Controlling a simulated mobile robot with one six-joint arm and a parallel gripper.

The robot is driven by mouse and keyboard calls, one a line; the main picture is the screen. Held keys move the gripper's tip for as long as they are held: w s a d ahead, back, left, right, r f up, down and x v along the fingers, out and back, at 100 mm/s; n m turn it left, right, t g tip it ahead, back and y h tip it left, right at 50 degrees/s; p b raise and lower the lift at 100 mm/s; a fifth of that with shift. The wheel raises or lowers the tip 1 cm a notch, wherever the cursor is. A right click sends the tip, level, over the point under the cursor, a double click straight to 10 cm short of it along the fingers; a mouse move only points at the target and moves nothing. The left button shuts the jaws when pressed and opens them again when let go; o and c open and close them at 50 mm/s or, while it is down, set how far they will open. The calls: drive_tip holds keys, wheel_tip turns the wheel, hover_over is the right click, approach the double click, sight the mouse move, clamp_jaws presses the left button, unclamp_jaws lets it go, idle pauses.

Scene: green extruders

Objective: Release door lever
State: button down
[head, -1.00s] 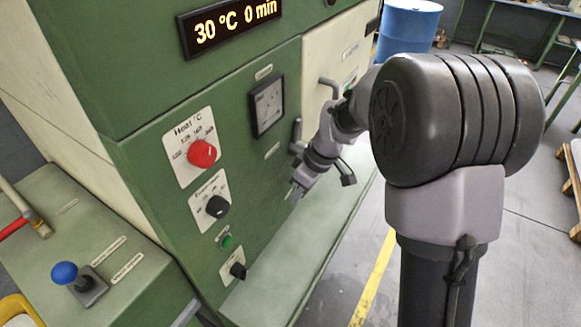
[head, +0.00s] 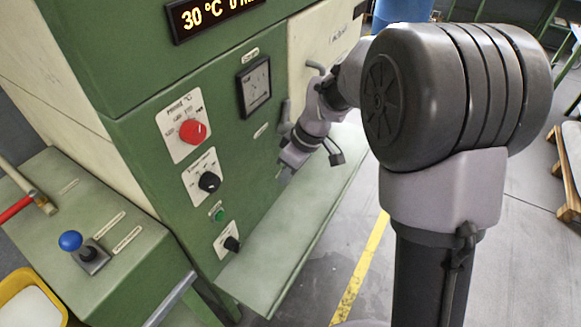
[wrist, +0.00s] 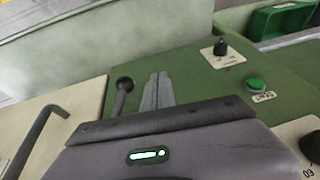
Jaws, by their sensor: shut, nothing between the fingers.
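The dark door lever (head: 286,112) sits on the green machine front beside the edge of the cream door (head: 312,45). In the wrist view the lever (wrist: 122,92) shows as a dark rod with a round knob, its lower end hidden by my wrist. My gripper (head: 281,174) is close to the green panel, below the lever in the head view. In the wrist view my grey gripper fingers (wrist: 157,90) are together and empty, just right of the lever. They look apart from it. A bent dark handle (wrist: 35,135) is on the cream door; it also shows in the head view (head: 315,67).
A red knob (head: 193,131), a black knob (head: 209,182) and a green button (head: 218,214) are on the panel left of my gripper. A pale ledge (head: 290,250) runs below.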

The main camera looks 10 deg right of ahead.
drive_tip(key=s+a+r+p, duration=0.1)
drive_tip(key=s+r+p, duration=0.1)
drive_tip(key=s+r, duration=0.3)
drive_tip(key=shift+s+a+r, duration=0.3)
drive_tip(key=shift+a, duration=0.1)
drive_tip(key=s+d+r+m+t, duration=0.2)
drive_tip(key=s+r+m, duration=0.3)
drive_tip(key=s+m, duration=0.2)
drive_tip(key=s+d+r+m+t+h, duration=0.1)
drive_tip(key=s+r+m, duration=0.4)
drive_tip(key=s, duration=0.5)
drive_tip(key=d+m+t, duration=0.1)
drive_tip(key=d+m, duration=0.1)
drive_tip(key=shift+s+d+r+m+t+h, duration=0.3)
drive_tip(key=shift+s+d+r, duration=0.05)
drive_tip(key=shift+s, duration=0.05)
